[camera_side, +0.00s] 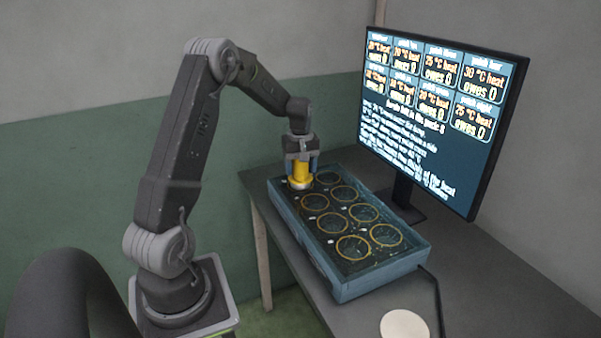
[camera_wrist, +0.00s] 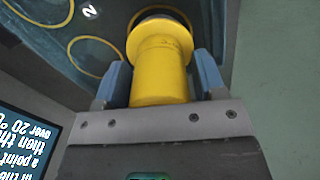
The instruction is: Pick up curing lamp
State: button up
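The curing lamp (camera_side: 301,171) has a yellow cylindrical body and a pale wider lower end. It stands upright at the far left corner of the blue tray, over a ring there. In the wrist view, the lamp (camera_wrist: 160,75) fills the space between my two blue fingers. My gripper (camera_side: 301,166) points down around the lamp, and its fingers (camera_wrist: 161,78) lie against both sides of the yellow body. Whether the lamp's lower end touches the tray cannot be told. The ring beneath it is mostly hidden.
A pale disc (camera_side: 404,325) and a dark cable lie near the front.

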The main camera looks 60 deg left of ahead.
jog(key=c, duration=0.7)
jog(key=shift+c, duration=0.9)
jog(key=shift+r, duration=0.15)
